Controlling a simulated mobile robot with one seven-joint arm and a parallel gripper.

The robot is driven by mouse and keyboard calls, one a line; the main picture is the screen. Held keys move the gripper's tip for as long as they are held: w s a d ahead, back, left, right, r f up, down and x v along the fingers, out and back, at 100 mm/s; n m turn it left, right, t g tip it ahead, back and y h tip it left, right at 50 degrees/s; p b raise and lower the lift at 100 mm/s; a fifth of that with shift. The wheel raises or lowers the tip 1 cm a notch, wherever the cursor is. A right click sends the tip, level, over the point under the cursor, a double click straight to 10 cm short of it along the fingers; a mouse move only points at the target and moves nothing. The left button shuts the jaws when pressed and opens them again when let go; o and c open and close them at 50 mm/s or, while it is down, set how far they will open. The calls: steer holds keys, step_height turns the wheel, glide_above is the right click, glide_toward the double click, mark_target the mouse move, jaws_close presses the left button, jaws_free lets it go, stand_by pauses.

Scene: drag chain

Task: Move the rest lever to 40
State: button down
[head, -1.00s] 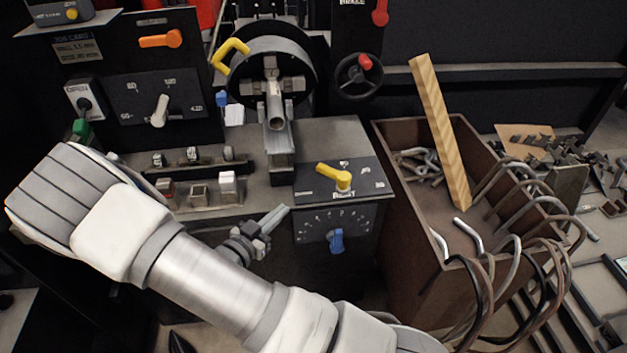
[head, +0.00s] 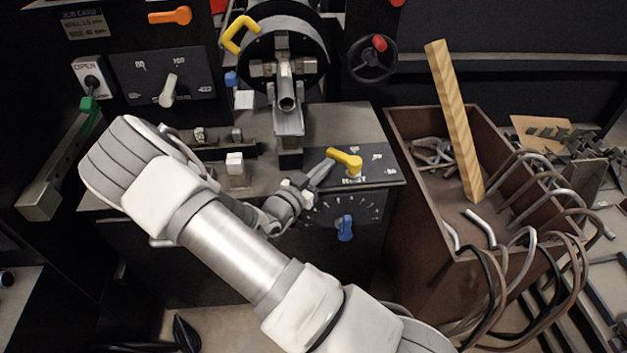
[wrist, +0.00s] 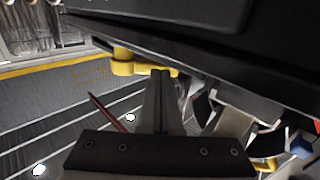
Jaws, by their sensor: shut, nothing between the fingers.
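The yellow rest lever (head: 345,160) is on the dark top panel marked REST, and its arm points to the upper left. The small scale marks around it are too blurred to read. My gripper (head: 326,167) is shut, its fingertips just left of the lever's arm and very close to it. In the wrist view the lever (wrist: 128,68) is just beyond the tips of my shut gripper (wrist: 162,76). I cannot tell whether they touch.
A blue knob (head: 345,229) is on the front dial below the lever. The chuck and its pipe (head: 286,102) stand behind, left of the lever. A brown bin (head: 408,135) with a wooden bar (head: 455,125) and bent rods is on the right.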

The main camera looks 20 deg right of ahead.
mark_target(330, 155)
steer(key=shift+w+d, duration=0.3)
steer(key=shift+d, duration=0.15)
steer(key=shift+w+d, duration=0.15)
steer(key=shift+w, duration=0.25)
stand_by(0.5)
steer(key=shift+w+d+b, duration=0.15)
steer(key=shift+w+b, duration=0.1)
steer(key=shift+b, duration=0.05)
steer(key=shift+w+d, duration=0.65)
steer(key=shift+w, duration=0.1)
